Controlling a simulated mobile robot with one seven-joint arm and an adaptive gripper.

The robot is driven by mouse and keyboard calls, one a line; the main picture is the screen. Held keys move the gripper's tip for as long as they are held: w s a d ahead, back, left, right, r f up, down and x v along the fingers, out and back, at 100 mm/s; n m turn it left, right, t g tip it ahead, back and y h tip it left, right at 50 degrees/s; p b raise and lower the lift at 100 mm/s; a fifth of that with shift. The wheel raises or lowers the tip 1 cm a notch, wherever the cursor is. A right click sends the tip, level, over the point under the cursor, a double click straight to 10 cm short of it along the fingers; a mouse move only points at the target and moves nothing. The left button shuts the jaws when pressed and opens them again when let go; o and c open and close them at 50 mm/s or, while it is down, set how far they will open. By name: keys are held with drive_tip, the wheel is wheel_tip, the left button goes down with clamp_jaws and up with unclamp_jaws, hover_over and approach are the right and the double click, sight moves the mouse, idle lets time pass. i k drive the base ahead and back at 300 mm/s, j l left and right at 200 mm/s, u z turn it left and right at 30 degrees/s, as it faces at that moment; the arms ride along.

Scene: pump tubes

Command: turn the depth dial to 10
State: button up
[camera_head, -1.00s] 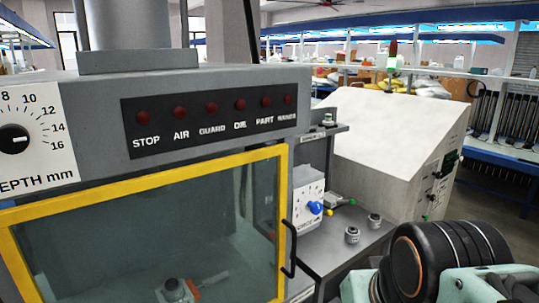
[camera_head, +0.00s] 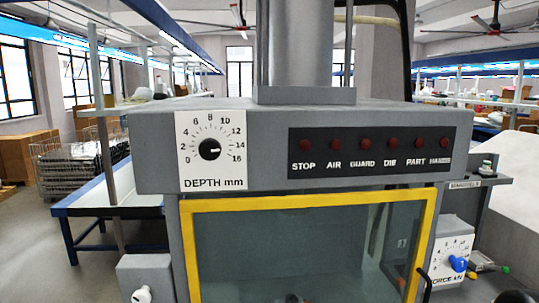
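The depth dial (camera_head: 209,149) is a round black knob on a white scale plate (camera_head: 211,176) marked 0 to 16 and "DEPTH mm". The plate is at the left of the grey machine's front panel. The knob's white mark points right, about toward 14 to 16; its exact reading is too small to tell. Nothing touches the knob. My gripper is not in view; only a dark piece, probably of my arm, shows at the bottom right edge.
Right of the dial is a black panel (camera_head: 370,152) with several dark red lamps. Below is a yellow-framed clear guard (camera_head: 310,204) with a handle at its right. A force box with a blue knob (camera_head: 458,264) stands right. The space before the dial looks clear.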

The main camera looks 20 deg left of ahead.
sight(210, 149)
drive_tip(key=u, duration=1.35)
